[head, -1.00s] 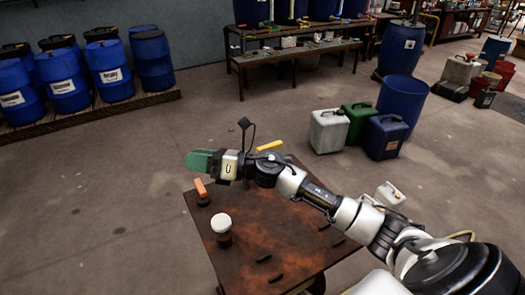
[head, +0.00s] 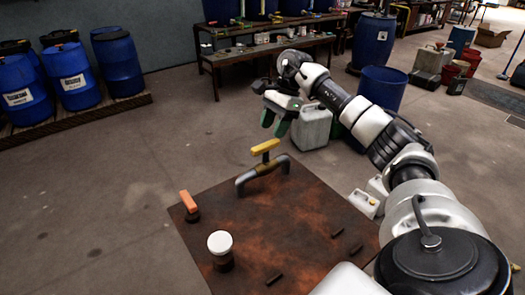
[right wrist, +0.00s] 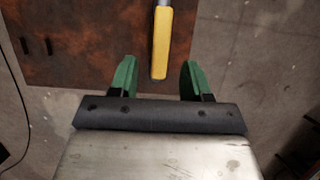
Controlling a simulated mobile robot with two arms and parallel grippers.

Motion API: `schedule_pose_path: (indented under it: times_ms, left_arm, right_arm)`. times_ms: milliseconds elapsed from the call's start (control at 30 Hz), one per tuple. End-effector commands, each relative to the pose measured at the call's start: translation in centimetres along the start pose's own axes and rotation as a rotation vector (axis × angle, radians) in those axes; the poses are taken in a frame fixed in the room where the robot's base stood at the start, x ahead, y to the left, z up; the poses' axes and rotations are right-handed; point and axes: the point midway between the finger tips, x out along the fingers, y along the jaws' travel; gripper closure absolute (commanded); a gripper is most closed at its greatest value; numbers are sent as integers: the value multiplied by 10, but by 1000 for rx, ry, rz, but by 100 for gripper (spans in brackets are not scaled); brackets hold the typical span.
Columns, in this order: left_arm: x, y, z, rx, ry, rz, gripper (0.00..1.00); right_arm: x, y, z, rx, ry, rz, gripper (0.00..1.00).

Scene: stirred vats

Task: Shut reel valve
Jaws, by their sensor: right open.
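A grey bent pipe (head: 243,184) stands on the rusty table top, with a valve that carries a yellow lever handle (head: 265,147). In the head view the lever slants up to the right, roughly the same way as the pipe. My right gripper (head: 275,122), with green fingers, is open and empty above the lever, pointing down. In the right wrist view the lever's near end (right wrist: 160,60) shows between the two open fingers (right wrist: 157,72), touching neither. No label tells which fitting is the reel valve. My left gripper is not in view.
The rusty table (head: 310,215) also bears an orange handle (head: 188,201) and a white-capped fitting (head: 220,243). Jerrycans (head: 311,128) and a blue barrel (head: 383,88) stand on the floor behind. Open floor lies left of the table.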

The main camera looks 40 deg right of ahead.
Motion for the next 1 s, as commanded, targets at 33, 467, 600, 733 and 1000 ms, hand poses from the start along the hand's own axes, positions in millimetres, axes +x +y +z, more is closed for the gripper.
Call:
schedule_pose_path:
  times_ms: [33, 467, 600, 733, 1000]
  left_arm:
    - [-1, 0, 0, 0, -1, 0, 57]
    - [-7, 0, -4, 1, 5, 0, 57]
    - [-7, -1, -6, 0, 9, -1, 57]
    - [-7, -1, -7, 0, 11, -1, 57]
    - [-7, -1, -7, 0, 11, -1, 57]
  right_arm:
    - [12, 0, 0, 0, 0, 5, 52]
    - [76, 0, 2, 0, -3, 1, 52]
    - [80, 0, 2, -1, -3, -1, 52]
    - [81, 0, 2, -1, -3, -1, 52]
    - [80, 0, 1, 0, -3, -1, 80]
